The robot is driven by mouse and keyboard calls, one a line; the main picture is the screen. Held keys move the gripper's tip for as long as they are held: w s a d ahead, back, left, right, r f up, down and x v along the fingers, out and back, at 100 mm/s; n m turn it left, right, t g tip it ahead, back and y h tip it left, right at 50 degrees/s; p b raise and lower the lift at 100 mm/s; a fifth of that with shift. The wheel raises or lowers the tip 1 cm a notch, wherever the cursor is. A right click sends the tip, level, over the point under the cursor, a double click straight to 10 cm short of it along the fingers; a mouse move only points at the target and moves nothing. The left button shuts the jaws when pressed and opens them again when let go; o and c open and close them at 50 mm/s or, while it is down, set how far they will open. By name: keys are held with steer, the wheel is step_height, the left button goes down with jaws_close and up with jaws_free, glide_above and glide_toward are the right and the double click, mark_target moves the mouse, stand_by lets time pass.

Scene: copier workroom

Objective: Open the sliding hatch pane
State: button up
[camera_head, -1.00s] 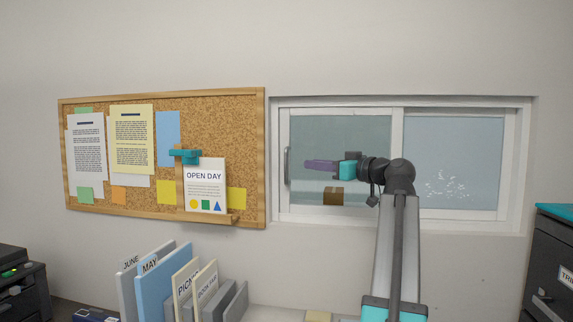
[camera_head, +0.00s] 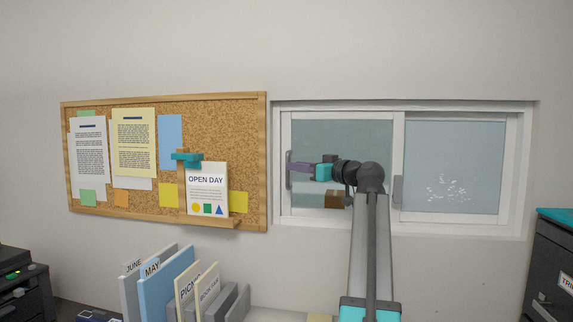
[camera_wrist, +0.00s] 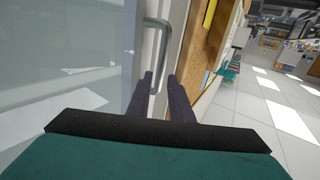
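The sliding hatch pane (camera_head: 345,140) is the left glass pane in a white frame, and it covers the left half of the window. Its grey upright bar handle (camera_head: 288,180) is at the pane's left edge. It also shows in the wrist view as a curved bar handle (camera_wrist: 165,45). My gripper (camera_head: 291,167) is at the handle in the head view. In the wrist view my gripper (camera_wrist: 160,75) has its two dark purple fingers apart, with the handle's near end between or just beyond their tips. I cannot tell whether they touch it.
A second glass pane (camera_head: 460,165) with its own handle (camera_head: 397,190) fills the right half. A cork board (camera_head: 250,130) hangs close left of the window. Upright folders (camera_head: 165,285) stand below, and a dark cabinet (camera_head: 550,265) is at right.

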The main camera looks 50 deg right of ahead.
mark_target(288, 185)
steer(key=shift+w+p, duration=0.5)
steer(key=shift+w, duration=2.15)
steer(key=shift+c, duration=0.6)
jaws_close()
steer(key=shift+a+f, duration=0.15)
steer(key=shift+a, duration=0.15)
steer(key=shift+d, duration=0.25)
